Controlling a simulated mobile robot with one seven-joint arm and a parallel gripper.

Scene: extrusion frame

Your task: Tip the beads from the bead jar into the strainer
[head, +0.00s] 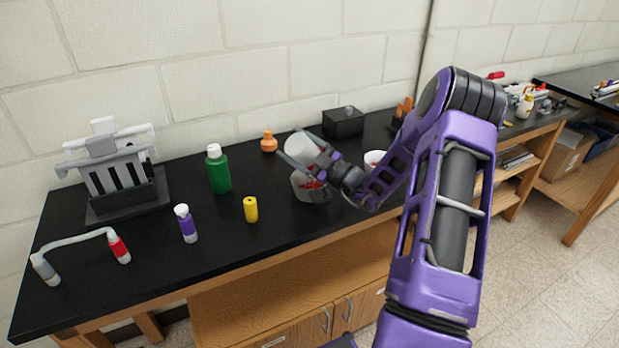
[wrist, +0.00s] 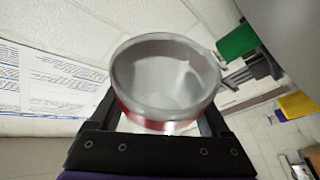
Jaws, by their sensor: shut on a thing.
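My gripper (head: 318,166) is shut on a pale, see-through jar (head: 300,147), held tilted above the black bench. In the wrist view the jar (wrist: 166,75) sits between the two fingers; its round rim and pale inside show, with red along its lower side. I cannot make out beads inside it. Just below the gripper in the head view is a grey container (head: 303,191) with red in it, partly covered by the gripper; I cannot tell for sure whether it is the strainer.
A green bottle (head: 218,172), orange flask (head: 268,142), yellow bottle (head: 250,209) and purple bottle (head: 186,224) stand left of the gripper. A grey rack (head: 112,175) stands far left, a black box (head: 343,122) behind. The bench front below the gripper is clear.

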